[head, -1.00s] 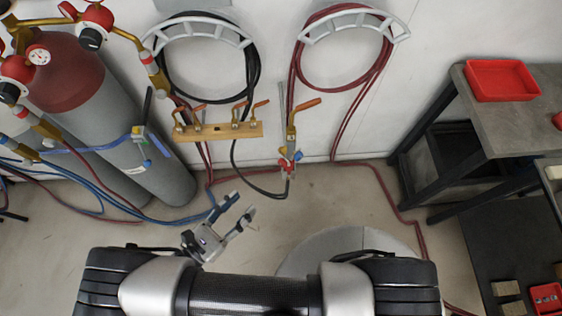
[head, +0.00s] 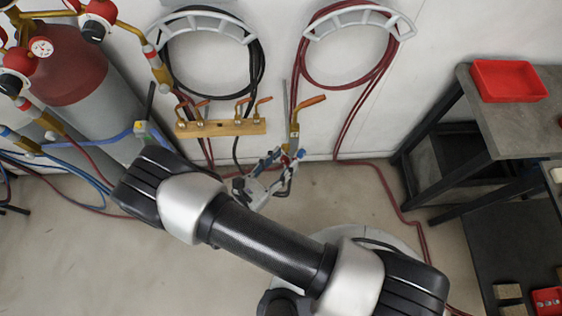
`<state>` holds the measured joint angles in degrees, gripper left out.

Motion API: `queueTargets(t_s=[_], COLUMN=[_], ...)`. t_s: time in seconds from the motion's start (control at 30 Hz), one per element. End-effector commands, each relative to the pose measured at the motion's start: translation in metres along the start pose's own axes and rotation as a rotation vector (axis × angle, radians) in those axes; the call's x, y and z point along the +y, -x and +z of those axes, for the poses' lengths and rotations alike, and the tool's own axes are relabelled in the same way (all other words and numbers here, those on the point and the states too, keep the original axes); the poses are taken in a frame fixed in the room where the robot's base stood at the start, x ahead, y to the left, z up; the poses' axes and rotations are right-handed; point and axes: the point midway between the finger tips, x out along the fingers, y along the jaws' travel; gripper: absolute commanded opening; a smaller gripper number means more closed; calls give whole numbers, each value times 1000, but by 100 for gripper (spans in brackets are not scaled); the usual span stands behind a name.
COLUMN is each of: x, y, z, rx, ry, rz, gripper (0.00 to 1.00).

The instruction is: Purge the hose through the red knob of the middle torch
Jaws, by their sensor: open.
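The torch (head: 294,130) hangs upright against the wall, with a brass body and an orange lever (head: 312,100) at its top. Its red and blue knobs are at its lower end. They are largely covered by my gripper (head: 283,158) in the head view, so the red knob is hard to make out. My gripper is open, with its fingers at the knob end of the torch. I cannot tell whether they touch it. More brass fittings with orange levers sit on a wooden bar (head: 222,128) to the left.
A black hose coil (head: 258,70) and a red hose coil (head: 304,65) hang on wall brackets. Gas cylinders (head: 75,85) with regulators stand at left. A workbench (head: 525,125) with a red tray (head: 508,80) is at right. Hoses run along the floor.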

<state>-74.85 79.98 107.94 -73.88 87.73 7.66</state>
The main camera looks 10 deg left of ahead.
Motion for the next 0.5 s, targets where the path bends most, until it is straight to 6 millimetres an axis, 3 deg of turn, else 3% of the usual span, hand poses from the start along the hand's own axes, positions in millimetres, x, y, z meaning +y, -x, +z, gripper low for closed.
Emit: queueTargets(t_s=[0.2,0.5], x=[0,0], y=[0,0], z=[0,0], rx=[0,0], ry=[0,0], rz=[0,0], gripper=[40,20])
